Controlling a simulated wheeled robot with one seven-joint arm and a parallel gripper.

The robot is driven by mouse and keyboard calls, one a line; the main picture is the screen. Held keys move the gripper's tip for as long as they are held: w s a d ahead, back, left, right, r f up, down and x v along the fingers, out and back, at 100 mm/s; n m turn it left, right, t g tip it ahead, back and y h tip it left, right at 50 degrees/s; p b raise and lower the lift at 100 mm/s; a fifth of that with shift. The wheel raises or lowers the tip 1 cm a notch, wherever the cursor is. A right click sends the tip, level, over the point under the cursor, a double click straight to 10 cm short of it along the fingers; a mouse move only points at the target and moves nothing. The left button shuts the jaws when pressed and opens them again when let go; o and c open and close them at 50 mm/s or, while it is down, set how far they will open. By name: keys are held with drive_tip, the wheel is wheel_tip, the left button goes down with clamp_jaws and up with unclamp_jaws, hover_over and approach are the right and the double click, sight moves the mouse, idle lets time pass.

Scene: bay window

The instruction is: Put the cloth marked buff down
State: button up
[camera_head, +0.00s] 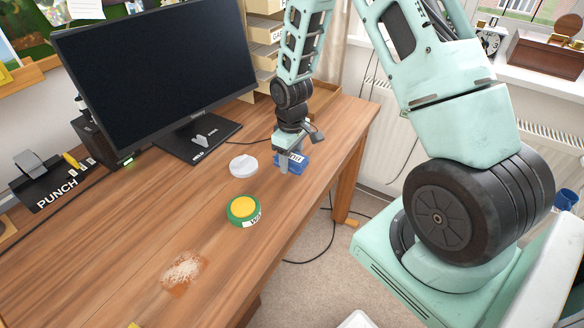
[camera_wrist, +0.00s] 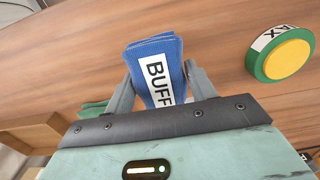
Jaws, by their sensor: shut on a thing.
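The blue folded cloth (camera_wrist: 172,48) with a white label reading BUFF is between the two fingers of my gripper (camera_wrist: 158,85) in the wrist view. The fingers are shut on it from both sides. In the head view, my gripper (camera_head: 288,162) is low over the right part of the wooden desk, with the blue cloth (camera_head: 293,163) partly hidden behind it. I cannot tell whether the cloth touches the desk top.
A green tin with yellow contents (camera_head: 243,210), marked WAX, and a white lid (camera_head: 243,166) stand left of my gripper on the desk (camera_head: 110,235). A pale powdery patch (camera_head: 184,270) lies nearer. A monitor (camera_head: 155,70) stands behind. The desk's right edge is close.

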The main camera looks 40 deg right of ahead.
sight(291, 176)
drive_tip(key=shift+f, duration=2.05)
drive_tip(key=shift+f, duration=0.15)
